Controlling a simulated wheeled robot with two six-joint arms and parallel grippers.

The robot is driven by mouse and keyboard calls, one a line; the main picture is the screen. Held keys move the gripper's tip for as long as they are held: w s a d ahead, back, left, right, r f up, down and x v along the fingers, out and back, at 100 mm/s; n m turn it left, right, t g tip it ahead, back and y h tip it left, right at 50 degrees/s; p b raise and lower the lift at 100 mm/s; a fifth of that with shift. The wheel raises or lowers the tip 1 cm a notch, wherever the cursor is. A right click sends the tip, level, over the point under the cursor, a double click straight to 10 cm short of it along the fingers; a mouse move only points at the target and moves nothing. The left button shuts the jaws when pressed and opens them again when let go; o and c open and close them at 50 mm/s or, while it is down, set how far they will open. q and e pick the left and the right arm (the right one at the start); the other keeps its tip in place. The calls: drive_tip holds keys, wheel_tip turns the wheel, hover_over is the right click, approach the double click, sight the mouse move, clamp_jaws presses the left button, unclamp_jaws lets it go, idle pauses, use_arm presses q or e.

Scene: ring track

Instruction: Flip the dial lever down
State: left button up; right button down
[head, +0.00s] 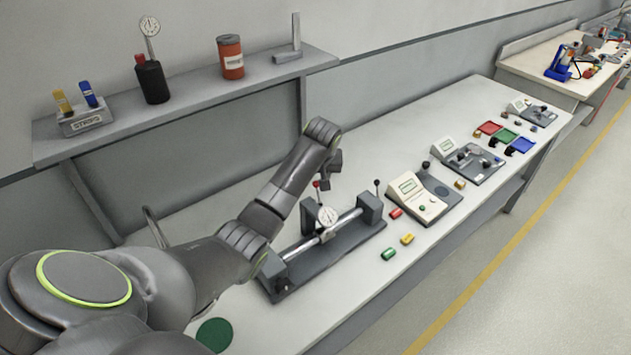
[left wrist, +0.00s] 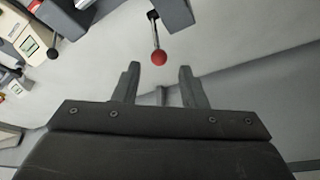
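The dial fixture (head: 335,250) stands on the bench, with a rod between two dark blocks and a white round dial (head: 328,216). A lever with a red ball knob (head: 317,184) points up beside the dial, above the left block. The red knob also shows in the left wrist view (left wrist: 159,57), hanging from a short dark stem. My left gripper (head: 329,180) is above the fixture, close to the red knob. In the left wrist view my left gripper (left wrist: 158,85) is open and empty, with the knob just beyond the gap between its fingers. My right gripper is not in view.
A black-knobbed lever (head: 376,182) rises at the fixture's right end. Red (head: 396,213), yellow (head: 407,239) and green (head: 388,254) cylinders lie in front. A display device (head: 415,205) stands to the right. A shelf (head: 190,100) runs along the wall behind my arm.

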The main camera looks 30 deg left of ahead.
sight(316, 182)
use_arm(q)
drive_tip(key=shift+x, duration=2.85)
drive_tip(key=shift+d, duration=0.15)
clamp_jaws()
